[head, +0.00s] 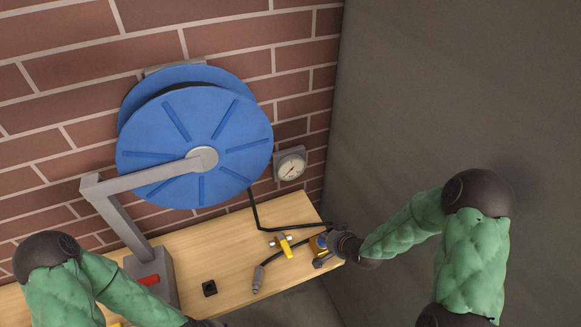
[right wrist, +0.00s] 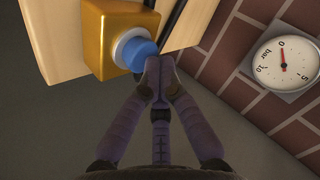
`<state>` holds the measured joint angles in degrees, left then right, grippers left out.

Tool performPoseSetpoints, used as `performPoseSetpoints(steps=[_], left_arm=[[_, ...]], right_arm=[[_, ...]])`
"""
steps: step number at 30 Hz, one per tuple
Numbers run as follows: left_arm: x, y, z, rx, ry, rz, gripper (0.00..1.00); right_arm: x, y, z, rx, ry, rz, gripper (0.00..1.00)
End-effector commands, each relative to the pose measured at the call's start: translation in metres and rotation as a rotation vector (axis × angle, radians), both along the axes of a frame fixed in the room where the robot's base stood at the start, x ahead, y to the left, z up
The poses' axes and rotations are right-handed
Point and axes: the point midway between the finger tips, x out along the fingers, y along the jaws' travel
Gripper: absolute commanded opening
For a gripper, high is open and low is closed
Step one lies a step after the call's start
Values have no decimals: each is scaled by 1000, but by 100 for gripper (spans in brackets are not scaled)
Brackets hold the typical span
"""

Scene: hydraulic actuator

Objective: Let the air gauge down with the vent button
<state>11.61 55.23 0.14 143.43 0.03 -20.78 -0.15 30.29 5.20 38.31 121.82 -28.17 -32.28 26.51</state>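The vent button is a blue round cap (right wrist: 138,50) on a yellow box (right wrist: 105,35) at the bench edge; the box also shows small in the head view (head: 318,243). My right gripper (right wrist: 160,70) has its fingers together, with the tips right beside the cap; whether they touch or press it I cannot tell. In the head view it is the dark gripper (head: 331,242) at the bench's right end. The air gauge (head: 290,165) hangs on the brick wall; in the right wrist view its dial (right wrist: 284,66) has the red needle near 0. My left gripper is out of view.
A large blue reel (head: 195,140) stands on a grey bracket over the wooden bench (head: 230,255). A yellow fitting (head: 286,247), a grey hose end (head: 257,280) and a small black block (head: 209,288) lie on the bench. A grey wall (head: 440,90) rises to the right.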

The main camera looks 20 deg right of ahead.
Motion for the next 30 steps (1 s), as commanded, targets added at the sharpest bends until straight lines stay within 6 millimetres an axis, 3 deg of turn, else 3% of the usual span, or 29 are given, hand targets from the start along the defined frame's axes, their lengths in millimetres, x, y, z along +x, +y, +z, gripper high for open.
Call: performPoseSetpoints(steps=[6,19,30], left_arm=[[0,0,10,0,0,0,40],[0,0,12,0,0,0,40],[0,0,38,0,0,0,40]], right_arm=[[0,0,12,-1,0,1,0],[0,0,15,0,-1,0,0],[1,0,47,-1,-2,0,0]])
